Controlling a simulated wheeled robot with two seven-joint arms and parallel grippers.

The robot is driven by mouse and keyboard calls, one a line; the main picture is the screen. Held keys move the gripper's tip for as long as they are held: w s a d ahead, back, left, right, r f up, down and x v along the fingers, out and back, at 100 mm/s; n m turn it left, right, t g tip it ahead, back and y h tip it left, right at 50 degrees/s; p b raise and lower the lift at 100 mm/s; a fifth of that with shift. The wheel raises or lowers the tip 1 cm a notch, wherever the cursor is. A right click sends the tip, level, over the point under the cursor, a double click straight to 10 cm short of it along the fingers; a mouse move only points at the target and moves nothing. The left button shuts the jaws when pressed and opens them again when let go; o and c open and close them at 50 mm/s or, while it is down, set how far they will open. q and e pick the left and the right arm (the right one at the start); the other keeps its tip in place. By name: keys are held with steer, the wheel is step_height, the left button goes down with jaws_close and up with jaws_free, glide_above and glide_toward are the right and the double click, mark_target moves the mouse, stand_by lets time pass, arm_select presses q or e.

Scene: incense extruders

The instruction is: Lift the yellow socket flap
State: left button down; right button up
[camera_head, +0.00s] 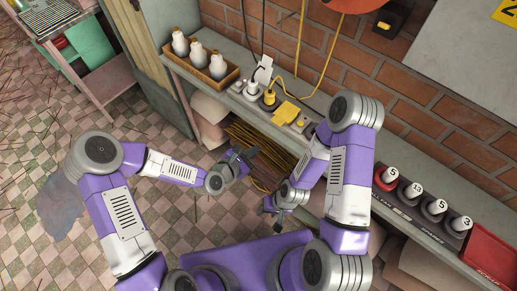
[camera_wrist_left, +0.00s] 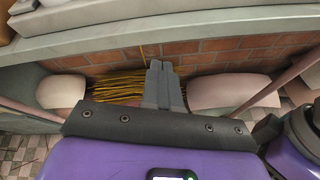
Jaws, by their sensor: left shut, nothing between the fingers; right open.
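The yellow socket flap (camera_head: 287,111) is a small yellow panel on the bench top, right of a yellow plug (camera_head: 269,98) in the head view. I cannot tell from here whether it lies flat or is tilted. My left gripper (camera_head: 247,156) is in front of the bench, apart from the flap and nearer to me. Its fingers (camera_wrist_left: 163,84) are together and empty in the left wrist view, where the flap does not show. My right gripper (camera_head: 268,207) is lower, in front of the bench, open and well away from the flap.
A wooden crate with white bottles (camera_head: 203,78) stands on the bench's left. Yellow cables hang above the flap. Yellow sticks (camera_wrist_left: 120,84) lie on the shelf below. A row of numbered knobs (camera_head: 413,189) and a red tray (camera_head: 490,258) are at the right.

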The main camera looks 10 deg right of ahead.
mark_target(284, 114)
arm_select(q)
steer(key=shift+w+d+r+n+t+h+b, duration=0.1)
steer(key=shift+w+d+r+n+t+h, duration=0.15)
steer(key=shift+w+d+r+n, duration=0.55)
steer(key=shift+w+d+r+n+t+h+b, duration=0.15)
steer(key=shift+w+d+r+n+h, duration=0.3)
steer(key=shift+d, duration=0.7)
steer(key=shift+w+d+r+n+t+b, duration=0.1)
steer(key=shift+w+d+r+n+t, duration=0.25)
steer(key=shift+w+d, duration=0.55)
arm_select(e)
steer(key=shift+f, duration=0.65)
arm_select(q)
steer(key=shift+d, duration=0.1)
steer(key=shift+w+d+r+b, duration=0.1)
steer(key=shift+w+d+b, duration=0.05)
steer(key=shift+w+d, duration=0.4)
steer(key=shift+w+d+r+b, duration=0.15)
steer(key=shift+w+d, duration=0.15)
steer(key=shift+d, duration=0.3)
arm_select(e)
steer(key=shift+f, duration=0.35)
